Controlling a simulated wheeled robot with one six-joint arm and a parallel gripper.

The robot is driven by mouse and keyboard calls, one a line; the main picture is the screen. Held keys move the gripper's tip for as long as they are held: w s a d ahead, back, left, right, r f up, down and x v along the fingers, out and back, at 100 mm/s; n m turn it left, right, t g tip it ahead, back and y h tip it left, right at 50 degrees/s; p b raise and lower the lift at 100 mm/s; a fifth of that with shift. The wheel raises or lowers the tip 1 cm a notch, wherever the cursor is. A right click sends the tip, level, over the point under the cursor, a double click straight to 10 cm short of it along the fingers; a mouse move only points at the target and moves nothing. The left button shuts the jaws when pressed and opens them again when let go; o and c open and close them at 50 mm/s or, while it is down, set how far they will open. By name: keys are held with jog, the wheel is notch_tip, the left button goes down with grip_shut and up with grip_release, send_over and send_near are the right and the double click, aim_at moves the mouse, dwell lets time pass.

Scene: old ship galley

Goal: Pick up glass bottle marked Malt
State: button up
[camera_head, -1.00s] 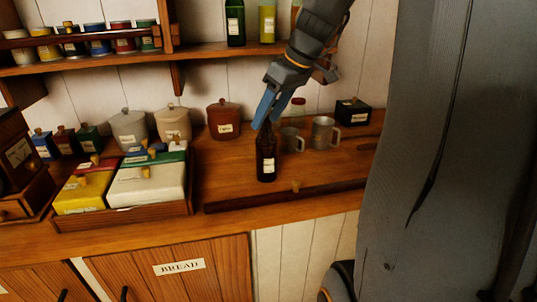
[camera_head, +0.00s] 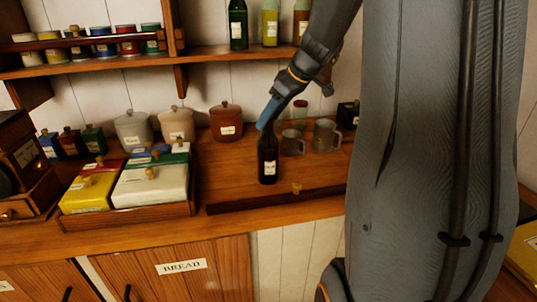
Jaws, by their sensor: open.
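A dark glass bottle (camera_head: 268,163) with a small pale label stands upright on the wooden counter (camera_head: 225,180). The label is too small to read for certain. My gripper (camera_head: 266,118) points down at the top of this bottle, its blue fingers beside or around the neck. The fingers overlap in this view, so I cannot tell whether they touch the glass. More bottles stand on the shelf above: a green one (camera_head: 238,24), a yellow-green one (camera_head: 270,24) and a brown one (camera_head: 300,22) partly hidden by my arm.
Two metal mugs (camera_head: 326,135) stand just right of the bottle, with a red-topped jar (camera_head: 300,115) behind. A brown canister (camera_head: 226,122) is behind left. A tray of lidded boxes (camera_head: 125,216) is at left. A dark wooden rail (camera_head: 275,200) runs along the front.

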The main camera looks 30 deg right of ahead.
jog(key=shift+x, duration=0.9)
grip_shut()
jog(key=shift+r, duration=0.1)
dwell(0.7)
